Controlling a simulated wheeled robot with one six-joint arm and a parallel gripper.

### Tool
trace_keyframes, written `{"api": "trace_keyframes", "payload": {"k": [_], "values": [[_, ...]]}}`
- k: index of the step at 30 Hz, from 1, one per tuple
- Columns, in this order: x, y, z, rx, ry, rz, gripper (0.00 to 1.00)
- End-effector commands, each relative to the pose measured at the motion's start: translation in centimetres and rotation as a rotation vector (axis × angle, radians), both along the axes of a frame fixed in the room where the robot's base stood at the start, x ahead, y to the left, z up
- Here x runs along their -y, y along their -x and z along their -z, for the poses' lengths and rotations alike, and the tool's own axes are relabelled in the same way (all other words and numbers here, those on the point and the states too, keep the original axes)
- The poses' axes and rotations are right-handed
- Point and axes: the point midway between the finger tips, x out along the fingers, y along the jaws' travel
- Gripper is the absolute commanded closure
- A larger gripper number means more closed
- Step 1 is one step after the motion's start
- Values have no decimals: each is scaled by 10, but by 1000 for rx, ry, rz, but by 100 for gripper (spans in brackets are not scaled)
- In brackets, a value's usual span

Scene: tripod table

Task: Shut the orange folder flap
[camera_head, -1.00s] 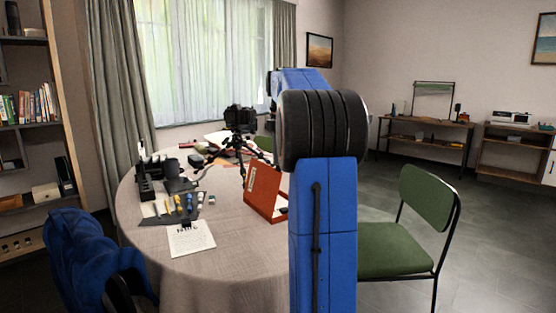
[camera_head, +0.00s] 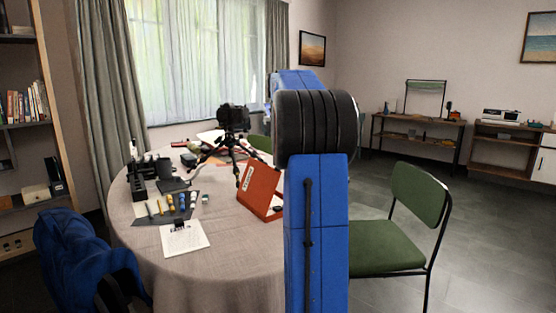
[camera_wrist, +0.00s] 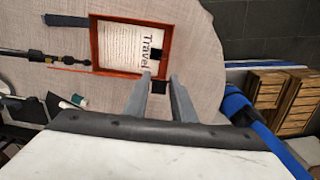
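The orange folder (camera_head: 258,186) stands open on the right side of the round table, its flap raised and leaning. In the wrist view the orange folder (camera_wrist: 93,42) shows a white sheet marked "Travel" (camera_wrist: 125,48) inside its orange border. My gripper (camera_wrist: 162,79) is open, with two grey fingers apart, at the folder's lower right corner in that view. Nothing is seen held; a small dark item shows between the fingers. I cannot tell whether a finger touches the folder. In the head view my own arm hides the gripper and part of the folder's right side.
A camera on a tripod (camera_head: 233,120) stands just behind the folder; a tripod leg comes close to it. A paper sheet (camera_head: 184,239), pencils and small items lie at left on the table (camera_head: 225,262).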

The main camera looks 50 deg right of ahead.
Motion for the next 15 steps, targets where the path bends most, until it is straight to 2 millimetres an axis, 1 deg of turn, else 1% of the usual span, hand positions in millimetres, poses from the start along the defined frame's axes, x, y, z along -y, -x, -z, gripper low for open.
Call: {"api": "trace_keyframes", "payload": {"k": [15], "values": [[17, 4, 10, -1, 0, 1, 81]]}}
